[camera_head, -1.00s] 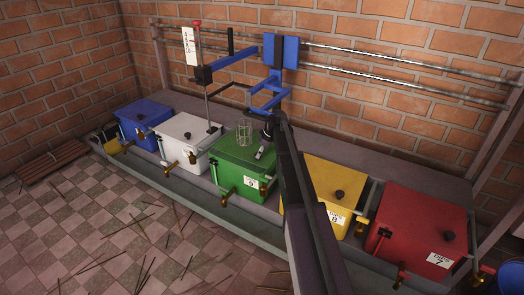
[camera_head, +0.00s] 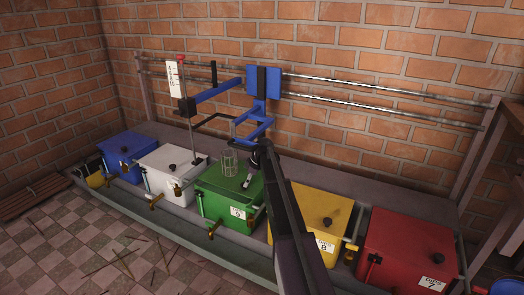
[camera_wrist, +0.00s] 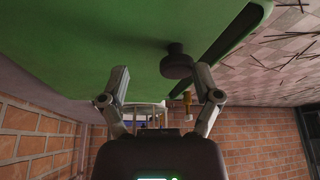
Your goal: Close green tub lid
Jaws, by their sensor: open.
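The green tub (camera_head: 226,213) stands in the middle of the row in the head view, with a white label on its front. Its green lid (camera_wrist: 100,40) fills the upper wrist view, with a black knob (camera_wrist: 176,62) on it. A dark strip (camera_wrist: 236,46) runs along the lid's right side there, between lid and rim, and looks like a gap. My gripper (camera_wrist: 162,78) is open and empty. Its fingertips lie on either side of the knob in the wrist picture, nearer on the right; contact cannot be told. In the head view my arm partly hides the lid.
Blue (camera_head: 127,158), white (camera_head: 172,175), yellow (camera_head: 320,212) and red (camera_head: 405,250) tubs share the ledge. A wire cylinder (camera_head: 228,162) and blue frame (camera_head: 258,128) stand close to the green lid. Metal rails (camera_head: 385,97) run along the brick wall.

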